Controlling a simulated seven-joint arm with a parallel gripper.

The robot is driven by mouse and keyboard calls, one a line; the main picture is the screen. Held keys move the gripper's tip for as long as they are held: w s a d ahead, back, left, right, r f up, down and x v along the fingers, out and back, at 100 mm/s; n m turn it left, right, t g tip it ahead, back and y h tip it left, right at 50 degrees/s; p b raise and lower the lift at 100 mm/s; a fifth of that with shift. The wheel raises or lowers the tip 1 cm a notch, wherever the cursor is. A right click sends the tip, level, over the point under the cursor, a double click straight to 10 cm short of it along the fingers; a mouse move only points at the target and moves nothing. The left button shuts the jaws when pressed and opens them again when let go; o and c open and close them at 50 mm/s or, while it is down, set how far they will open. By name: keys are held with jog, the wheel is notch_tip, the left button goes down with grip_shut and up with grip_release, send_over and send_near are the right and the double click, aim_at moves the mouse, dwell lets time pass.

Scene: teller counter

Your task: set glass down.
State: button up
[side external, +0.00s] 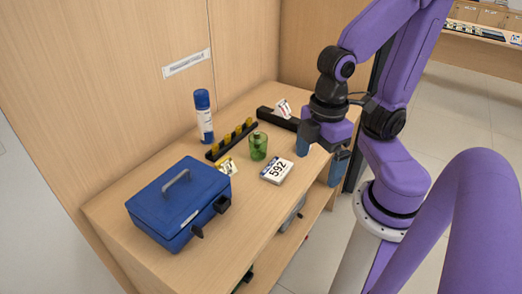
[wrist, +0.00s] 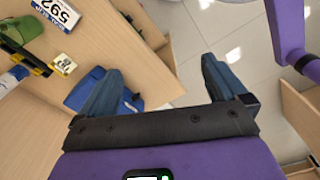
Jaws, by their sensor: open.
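A green glass (side external: 258,146) stands upright on the wooden counter (side external: 240,205), behind a card stack printed 592. It also shows at the upper left of the wrist view (wrist: 25,32). My gripper (side external: 321,155) is open, with its blue fingers apart, to the right of the glass near the counter's front edge. It does not touch the glass. In the wrist view my gripper (wrist: 163,85) has nothing between its fingers; the counter edge and floor show beyond them.
The 592 stack (side external: 277,170) lies in front of the glass. A black rack with yellow pieces (side external: 232,138), a blue-capped bottle (side external: 203,116) and a small yellow-white card (side external: 227,166) are close by. A blue cash box (side external: 180,205) stands at left. A black bar (side external: 277,118) lies behind.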

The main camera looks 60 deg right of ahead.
notch_tip(320, 180, up, 5)
jog(key=w+a+m+y, duration=0.3)
jog(key=a+y, duration=0.3)
jog(key=a, duration=0.6)
jog(key=w+a+r+m+t+y, duration=0.1)
jog(key=w+a+m+t+y, duration=0.1)
jog(key=w+m+t, duration=0.45)
jog(key=m+t+h, duration=0.3)
jog(key=m+h, duration=0.9)
jog(key=h, duration=0.6)
send_over(257, 136)
jog(key=s+a, duration=1.2)
notch_tip(257, 136, down, 21)
jog(key=shift+f+x, duration=0.1)
jog(key=shift+x, duration=4.2)
jog(key=shift+f+x, duration=0.15)
jog(key=shift+x, duration=4.1)
jog(key=shift+a, duration=0.1)
jog(key=c, duration=1.2)
jog(key=shift+c, duration=0.4)
